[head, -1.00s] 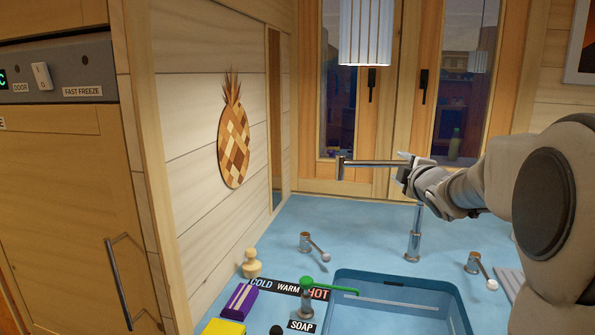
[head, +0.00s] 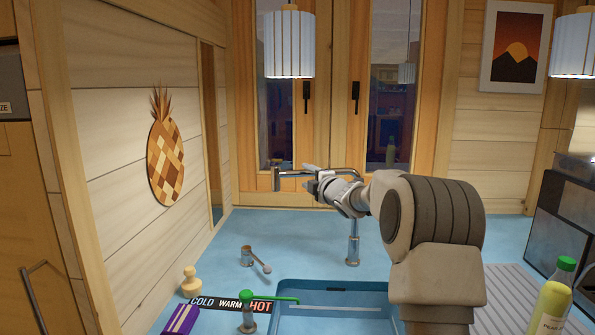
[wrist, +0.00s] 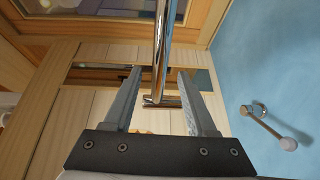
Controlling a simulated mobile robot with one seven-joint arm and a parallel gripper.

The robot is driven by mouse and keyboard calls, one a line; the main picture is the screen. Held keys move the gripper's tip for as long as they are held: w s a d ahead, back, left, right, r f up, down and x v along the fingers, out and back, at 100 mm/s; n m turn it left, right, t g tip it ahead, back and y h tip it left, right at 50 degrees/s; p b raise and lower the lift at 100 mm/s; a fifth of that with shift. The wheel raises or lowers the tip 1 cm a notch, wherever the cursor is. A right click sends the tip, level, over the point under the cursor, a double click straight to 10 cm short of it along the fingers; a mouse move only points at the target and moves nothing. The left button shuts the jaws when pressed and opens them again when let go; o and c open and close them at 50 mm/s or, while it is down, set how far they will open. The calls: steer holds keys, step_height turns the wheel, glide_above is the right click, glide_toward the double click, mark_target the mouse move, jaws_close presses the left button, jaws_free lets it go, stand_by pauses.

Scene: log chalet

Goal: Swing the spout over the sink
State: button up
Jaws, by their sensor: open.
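The chrome faucet stands behind the blue sink (head: 345,287) on an upright post (head: 353,245). Its spout (head: 290,174) runs left from the post top and ends in a short downturned tip, high above the counter. My gripper (head: 318,180) is at the spout, partly hiding its middle in the head view. In the wrist view, the spout (wrist: 162,40) passes between the fingers of my gripper (wrist: 159,75), which are apart on either side of it. The gripper is open; I cannot tell whether either finger touches the spout.
A tap lever (head: 256,259) stands on the counter left of the post; it also shows in the wrist view (wrist: 268,122). A yellow bottle (head: 552,310) stands right. A lamp (head: 290,45) hangs above.

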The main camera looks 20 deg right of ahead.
steer(key=w+p, duration=0.2)
steer(key=w, duration=0.5)
steer(key=shift+w+a, duration=0.25)
steer(key=shift+a, duration=0.05)
steer(key=shift+f, duration=0.1)
jaws_close()
stand_by(1.2)
